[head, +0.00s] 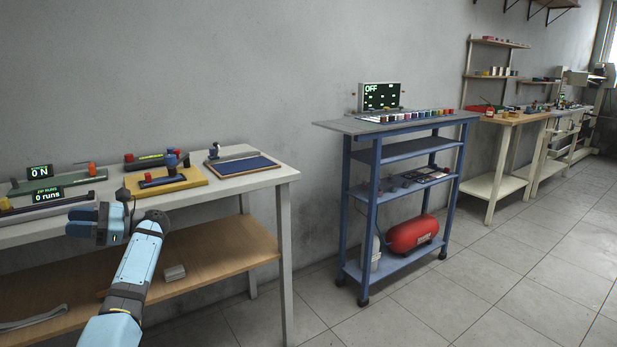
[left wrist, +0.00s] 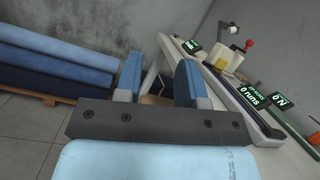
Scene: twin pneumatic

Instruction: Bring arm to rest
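My left arm comes in from the lower left in the head view, with the left gripper (head: 99,218) in front of the front edge of the white workbench (head: 270,178). In the left wrist view the two blue fingers of the left gripper (left wrist: 158,78) stand apart, with nothing held between them. My right arm and right gripper show in neither view.
The bench carries a yellow-based fixture (head: 190,180), a blue pad (head: 243,166) and a "0 runs" display (head: 47,195). A blue cart (head: 345,200) with a red tank (head: 412,234) stands right. Front-right floor is clear.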

